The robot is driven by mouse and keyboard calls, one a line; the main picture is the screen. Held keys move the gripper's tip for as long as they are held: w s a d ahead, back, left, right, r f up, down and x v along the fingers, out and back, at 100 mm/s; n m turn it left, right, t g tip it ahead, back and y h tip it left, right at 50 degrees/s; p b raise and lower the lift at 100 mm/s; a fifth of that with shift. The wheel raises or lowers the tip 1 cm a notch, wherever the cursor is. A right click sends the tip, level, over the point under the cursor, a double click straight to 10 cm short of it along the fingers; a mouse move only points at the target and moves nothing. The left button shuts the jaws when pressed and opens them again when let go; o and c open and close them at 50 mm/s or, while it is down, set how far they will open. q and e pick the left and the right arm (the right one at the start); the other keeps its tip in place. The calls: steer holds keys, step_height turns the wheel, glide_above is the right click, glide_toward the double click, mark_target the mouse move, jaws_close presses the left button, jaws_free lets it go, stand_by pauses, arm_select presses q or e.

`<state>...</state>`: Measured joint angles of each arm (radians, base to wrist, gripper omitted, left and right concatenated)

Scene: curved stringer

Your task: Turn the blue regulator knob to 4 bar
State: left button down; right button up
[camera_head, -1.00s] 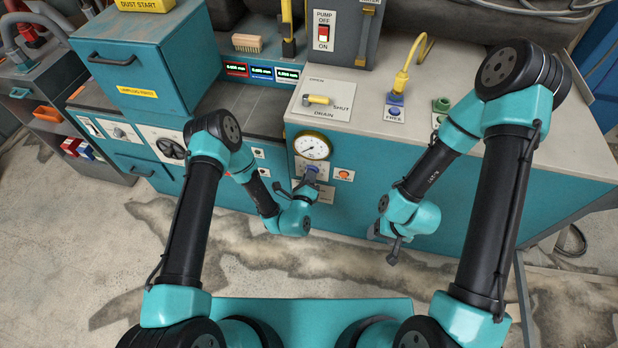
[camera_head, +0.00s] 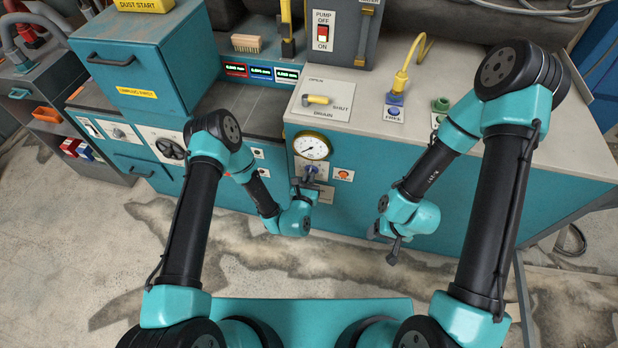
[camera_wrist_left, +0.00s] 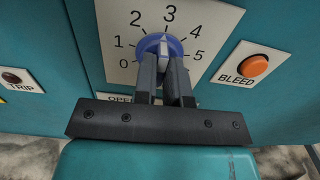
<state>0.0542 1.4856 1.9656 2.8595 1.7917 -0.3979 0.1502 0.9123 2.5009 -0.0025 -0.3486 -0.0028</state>
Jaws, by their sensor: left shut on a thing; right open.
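The blue regulator knob (camera_wrist_left: 147,43) sits on a white scale plate (camera_wrist_left: 112,22) numbered 0 to 5, on the teal cabinet front. In the left wrist view, its white mark points roughly up, near 3; the fingers hide its lower part. My left gripper (camera_wrist_left: 164,62) is shut on the knob, one finger on each side. In the head view my left gripper (camera_head: 308,178) is below the round pressure gauge (camera_head: 312,146). The gauge needle is too small to read exactly. My right gripper (camera_head: 383,246) is open and empty, away from the cabinet front.
An orange BLEED button (camera_wrist_left: 253,65) is just right of the scale plate, and a TRIP button (camera_wrist_left: 12,78) is at the left. The floor between my arms is clear.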

arm_select(q)
steer(key=shift+f+m, duration=0.15)
steer(key=shift+m, duration=3.85)
steer(key=c, duration=1.2)
jaws_free()
steer(key=shift+s, duration=0.1)
